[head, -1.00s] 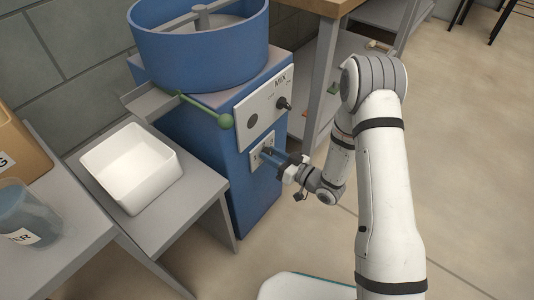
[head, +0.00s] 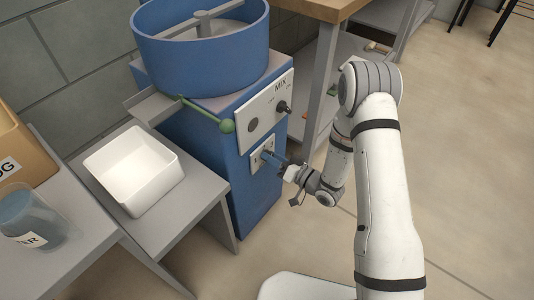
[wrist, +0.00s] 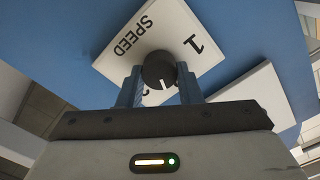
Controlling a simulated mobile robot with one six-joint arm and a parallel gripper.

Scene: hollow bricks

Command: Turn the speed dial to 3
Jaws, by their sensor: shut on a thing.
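The speed dial is a dark round knob (wrist: 158,70) on a white plate (wrist: 185,22) marked SPEED, seen upside down in the wrist view. A white line on the knob points toward the bottom of that picture. A numeral 1 shows at the right of the plate; another mark below the knob is mostly hidden. My gripper (wrist: 160,82) has one finger on each side of the knob and is shut on it.
The blue mixer (head: 190,150) carries an upper MIX panel (head: 264,112) with a black knob (head: 284,107). A white bin (head: 132,172) stands on a grey bench at left. Floor at right is clear.

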